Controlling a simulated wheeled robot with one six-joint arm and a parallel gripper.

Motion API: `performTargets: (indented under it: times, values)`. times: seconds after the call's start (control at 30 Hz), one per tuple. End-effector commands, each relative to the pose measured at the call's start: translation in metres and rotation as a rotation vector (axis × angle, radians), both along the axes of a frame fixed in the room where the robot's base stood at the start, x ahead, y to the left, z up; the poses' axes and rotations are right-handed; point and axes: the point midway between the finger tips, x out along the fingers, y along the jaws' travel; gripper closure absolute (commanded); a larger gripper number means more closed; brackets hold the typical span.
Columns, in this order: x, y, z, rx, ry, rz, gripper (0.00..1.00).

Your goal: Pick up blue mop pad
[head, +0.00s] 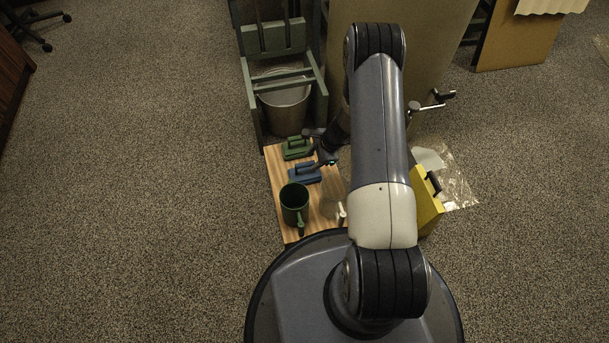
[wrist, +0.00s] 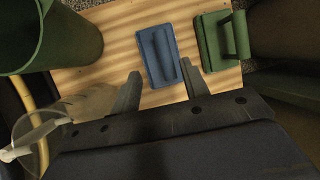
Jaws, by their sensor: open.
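The blue mop pad (head: 304,174) lies on a striped wooden board, with a raised handle on its top. In the wrist view the blue mop pad (wrist: 159,56) sits just beyond and between the fingertips of my gripper (wrist: 158,75). My gripper is open, with nothing between its fingers. In the head view my gripper (head: 322,153) is over the right end of the blue pad and partly hides it; the gap in height is hard to tell.
A green pad (wrist: 221,42) lies right beside the blue one. A green mug (head: 294,203) and a clear vessel (wrist: 40,135) stand on the board (head: 277,172). A yellow case (head: 428,207) is at the right. A grey bucket (head: 285,104) stands behind.

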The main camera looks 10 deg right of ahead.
Motion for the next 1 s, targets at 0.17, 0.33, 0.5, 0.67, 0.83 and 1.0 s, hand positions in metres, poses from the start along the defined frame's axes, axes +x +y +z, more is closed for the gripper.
performTargets:
  times: [0.17, 0.33, 0.5, 0.67, 0.83, 1.0]
  values:
    - [0.004, 0.008, -0.02, 0.001, 0.0, 0.0, 0.57]
    - [0.01, 0.015, -0.035, 0.001, 0.001, 0.001, 0.57]
    - [0.017, 0.026, -0.058, 0.001, 0.001, 0.002, 0.57]
    - [0.019, 0.029, -0.064, 0.0, 0.0, 0.0, 0.57]
    - [0.019, 0.029, -0.063, 0.0, 0.0, 0.0, 0.58]
    - [0.019, 0.029, -0.063, 0.0, 0.0, 0.0, 0.72]
